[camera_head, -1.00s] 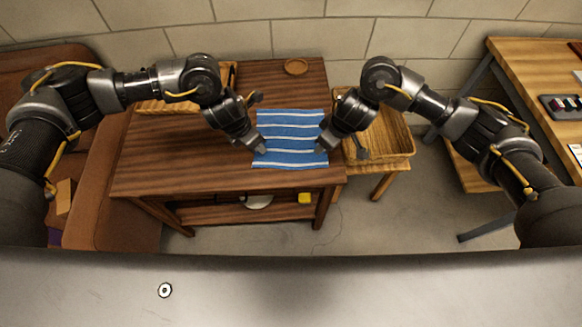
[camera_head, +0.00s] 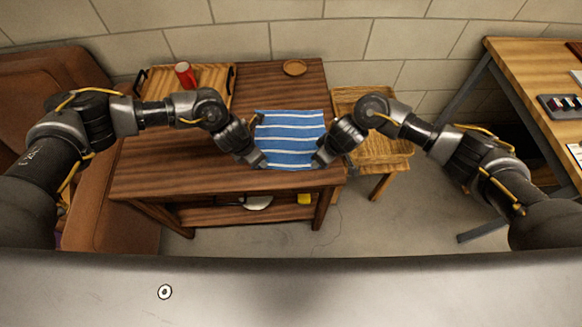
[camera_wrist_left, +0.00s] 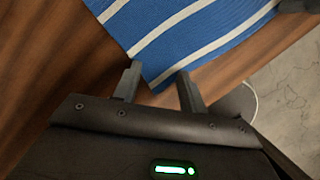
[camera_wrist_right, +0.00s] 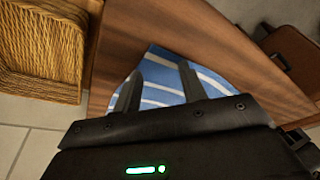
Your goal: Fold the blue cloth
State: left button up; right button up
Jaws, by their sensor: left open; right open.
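The blue cloth (camera_head: 290,138) with white stripes lies flat and spread out on the dark wooden table (camera_head: 170,160), its near edge close to the table's front edge. My left gripper (camera_head: 260,163) is at the cloth's near left corner. In the left wrist view its open fingers (camera_wrist_left: 158,88) stand on either side of the corner of the cloth (camera_wrist_left: 190,30). My right gripper (camera_head: 319,160) is at the near right corner. In the right wrist view its fingers (camera_wrist_right: 160,90) are apart, with the cloth (camera_wrist_right: 163,82) between and beyond them. Whether the fingers touch the cloth cannot be told.
A wooden tray (camera_head: 212,82) with a red cup (camera_head: 186,75) stands at the back left of the table. A round wooden coaster (camera_head: 295,67) lies at the back. A wicker basket (camera_head: 385,148) stands right of the table. A yellow object (camera_head: 304,198) is on the lower shelf.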

pick_arm(q)
jog(key=shift+f, duration=0.25)
pick_arm(e)
jog(key=shift+f, duration=0.25)
pick_arm(q)
jog(key=shift+r, duration=0.15)
pick_arm(e)
jog(key=shift+r, duration=0.1)
jog(key=shift+c, duration=0.2)
pick_arm(q)
grip_shut()
pick_arm(e)
grip_shut()
